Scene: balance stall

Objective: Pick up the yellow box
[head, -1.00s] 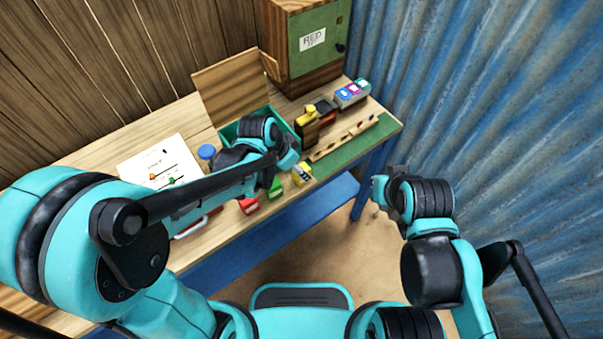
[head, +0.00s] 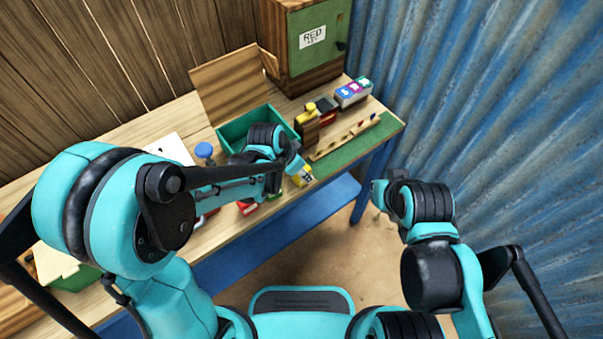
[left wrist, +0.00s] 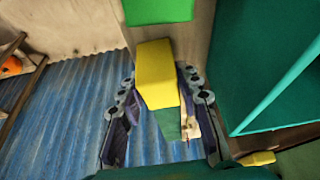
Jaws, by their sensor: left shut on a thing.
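The yellow box (head: 303,179) is at the front edge of the workbench, partly covered by my left gripper (head: 292,164). In the left wrist view the yellow box (left wrist: 155,72) lies between the two fingers of my left gripper (left wrist: 159,88), which is shut on it. I cannot tell whether the box touches the bench. My right gripper (head: 379,190) is off to the right of the bench, apart from everything; its fingers are too small and unclear to read.
A green open bin (head: 234,131) stands behind my left gripper. A red box (head: 246,209) is left of the yellow box at the bench's front. A wooden rack (head: 343,139) on a green mat (head: 357,147) lies to the right. A cabinet (head: 300,58) stands at the back.

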